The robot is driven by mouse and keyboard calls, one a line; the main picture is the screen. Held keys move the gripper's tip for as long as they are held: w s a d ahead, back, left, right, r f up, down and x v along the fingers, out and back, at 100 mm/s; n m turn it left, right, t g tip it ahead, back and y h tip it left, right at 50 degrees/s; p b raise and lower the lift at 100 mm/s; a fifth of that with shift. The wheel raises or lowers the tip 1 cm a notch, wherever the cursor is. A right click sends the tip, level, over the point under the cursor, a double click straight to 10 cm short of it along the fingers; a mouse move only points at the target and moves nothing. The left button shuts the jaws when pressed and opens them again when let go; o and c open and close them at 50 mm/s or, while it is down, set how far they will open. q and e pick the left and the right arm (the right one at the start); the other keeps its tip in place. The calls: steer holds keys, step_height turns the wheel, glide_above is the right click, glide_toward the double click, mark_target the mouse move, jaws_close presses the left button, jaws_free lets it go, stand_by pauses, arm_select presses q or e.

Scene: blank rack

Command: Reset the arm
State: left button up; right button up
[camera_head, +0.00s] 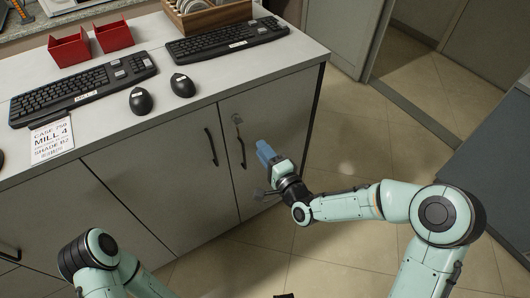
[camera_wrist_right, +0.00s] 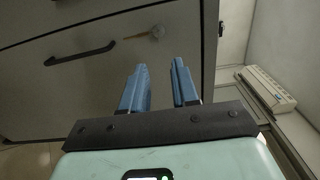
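My right gripper (camera_head: 265,152) is in front of the cabinet (camera_head: 150,170), beside a dark door handle (camera_head: 241,150). In the right wrist view its two blue fingers (camera_wrist_right: 160,70) stand apart with nothing between them. A lock with a key (camera_wrist_right: 142,35) sits on the cabinet face ahead of the fingertips; it also shows in the head view (camera_head: 237,121). My left arm (camera_head: 98,250) comes in at the bottom left, bent, and its gripper is out of view.
Open tiled floor (camera_head: 350,155) lies right of the cabinet. A grey unit (camera_head: 495,170) stands at the far right.

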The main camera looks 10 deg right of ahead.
stand_by(0.3)
steer(key=s+d+f+n+g+h+p, duration=0.1)
steer(key=s+f+n+g+p, duration=0.15)
steer(key=s+f, duration=0.4)
steer(key=s+f+n+g+p, duration=0.1)
steer(key=s+f+g, duration=0.25)
steer(key=f, duration=0.55)
steer(key=s+d+f+n+g+h+p, duration=0.1)
steer(key=s+f+g+p, duration=0.1)
steer(key=s+f+g, duration=0.35)
steer(key=s+d+f+n+g+p, duration=0.1)
steer(key=s+f+n+g, duration=0.1)
steer(key=s, duration=0.7)
steer(key=s+f+n+g+p, duration=0.2)
steer(key=s+f, duration=0.4)
steer(key=s, duration=0.4)
steer(key=shift+d+f+n+g+h, duration=0.2)
steer(key=shift+d+n+g+h, duration=0.35)
steer(key=shift+g, duration=0.6)
steer(key=shift+a, duration=0.2)
